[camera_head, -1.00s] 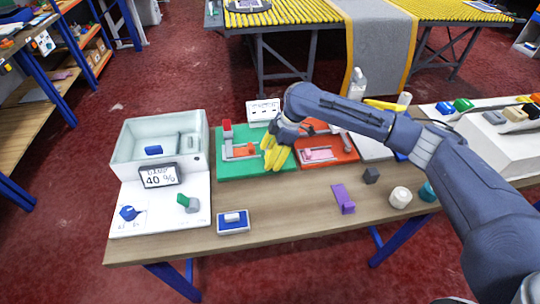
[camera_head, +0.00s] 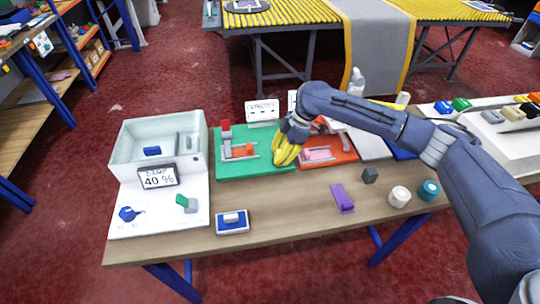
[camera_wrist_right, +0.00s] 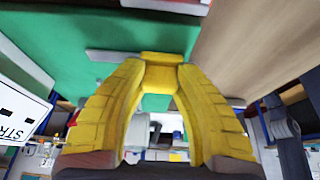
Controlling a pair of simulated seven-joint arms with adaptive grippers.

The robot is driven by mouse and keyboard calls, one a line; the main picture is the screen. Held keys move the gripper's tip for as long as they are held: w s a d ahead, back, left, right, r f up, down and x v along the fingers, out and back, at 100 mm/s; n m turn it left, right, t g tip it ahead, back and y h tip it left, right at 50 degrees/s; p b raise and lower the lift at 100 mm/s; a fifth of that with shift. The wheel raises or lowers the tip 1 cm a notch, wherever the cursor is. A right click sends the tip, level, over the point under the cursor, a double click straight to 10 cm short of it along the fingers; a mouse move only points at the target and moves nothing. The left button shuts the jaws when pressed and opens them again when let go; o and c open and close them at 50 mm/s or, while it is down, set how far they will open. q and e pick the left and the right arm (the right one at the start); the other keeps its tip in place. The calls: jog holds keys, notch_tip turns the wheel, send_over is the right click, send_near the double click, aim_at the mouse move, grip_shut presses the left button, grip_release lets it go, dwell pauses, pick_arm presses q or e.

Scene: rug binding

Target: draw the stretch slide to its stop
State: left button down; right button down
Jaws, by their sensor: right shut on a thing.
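On the board are an orange-red piece (camera_head: 240,150), pale grey rails and a red upright part (camera_head: 225,130). My right gripper (camera_head: 284,158), with yellow fingers, is low at the board's right edge. In the right wrist view my fingertips (camera_wrist_right: 162,72) meet around a small yellow block (camera_wrist_right: 161,58), apparently the slide's grip, over the green board (camera_wrist_right: 140,28). A grey bar (camera_wrist_right: 112,55) shows beside it. The fingers hide most of the slide in the head view. My left gripper is out of view.
A red-orange board (camera_head: 345,156) with a pink piece lies just right of my gripper. A pale basin (camera_head: 128,160) and 40 % display (camera_head: 158,176) stand left. A blue-white block (camera_head: 232,222), a purple piece (camera_head: 342,198) and white and teal pots sit along the front.

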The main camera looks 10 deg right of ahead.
jog(key=d, duration=0.2)
jog(key=shift+d, duration=0.35)
jog(key=c, duration=0.9)
grip_release()
jog(key=shift+v, duration=5.95)
